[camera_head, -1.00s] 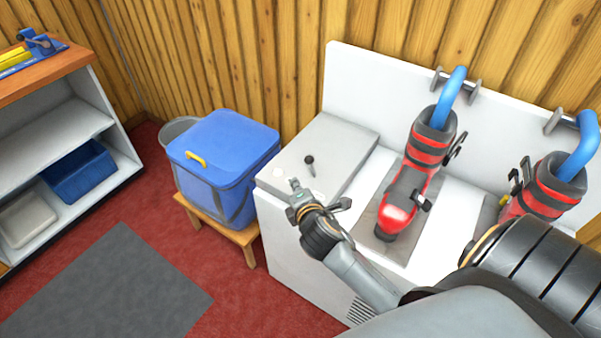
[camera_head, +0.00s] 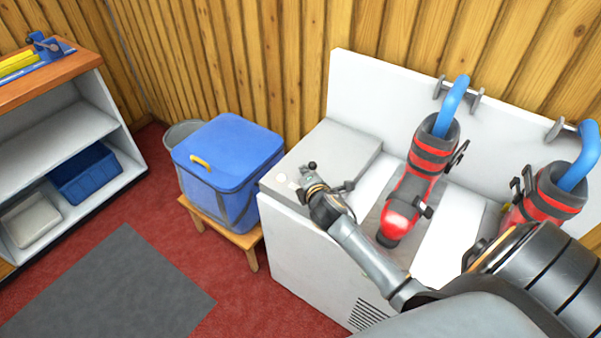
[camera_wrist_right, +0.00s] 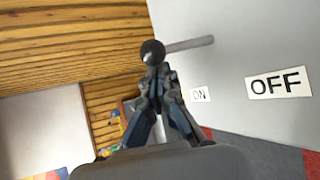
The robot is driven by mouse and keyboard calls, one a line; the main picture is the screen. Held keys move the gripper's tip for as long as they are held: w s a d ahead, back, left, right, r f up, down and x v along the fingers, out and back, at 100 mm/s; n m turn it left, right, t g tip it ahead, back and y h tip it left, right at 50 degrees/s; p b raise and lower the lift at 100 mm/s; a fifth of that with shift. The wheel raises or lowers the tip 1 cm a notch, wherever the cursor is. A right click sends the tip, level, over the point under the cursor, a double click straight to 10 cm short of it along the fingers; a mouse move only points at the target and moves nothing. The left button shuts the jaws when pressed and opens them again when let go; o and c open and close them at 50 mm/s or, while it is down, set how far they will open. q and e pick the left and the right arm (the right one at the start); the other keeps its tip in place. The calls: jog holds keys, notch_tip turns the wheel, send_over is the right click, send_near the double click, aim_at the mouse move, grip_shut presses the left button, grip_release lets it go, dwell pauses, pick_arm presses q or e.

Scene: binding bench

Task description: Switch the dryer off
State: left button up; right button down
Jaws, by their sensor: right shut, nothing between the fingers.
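The dryer (camera_head: 283,232) is a white cabinet with a grey control box (camera_head: 340,146) on its top left. A switch lever with a black ball knob (camera_head: 312,166) stands on that box. In the right wrist view the knob (camera_wrist_right: 152,53) is just beyond the fingertips, its grey shaft running right. An "ON" label (camera_wrist_right: 200,95) and a larger "OFF" label (camera_wrist_right: 280,83) show on the grey surface. My right gripper (camera_head: 301,183) is shut and empty, close beside the knob; I cannot tell whether they touch. It also shows in the wrist view (camera_wrist_right: 160,78). My left gripper is out of view.
Two red and black boots (camera_head: 408,190) (camera_head: 537,195) sit on the dryer by blue pipes (camera_head: 452,100). A blue cooler box (camera_head: 225,150) stands on a wooden stool (camera_head: 235,236) left of the dryer. A shelf unit (camera_head: 60,130) is at far left.

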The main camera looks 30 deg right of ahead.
dwell(0.3)
jog(key=shift+s+f+t+b, duration=0.15)
jog(key=shift+t+b, duration=0.15)
jog(key=shift+b, duration=0.2)
jog(key=shift+d, duration=0.1)
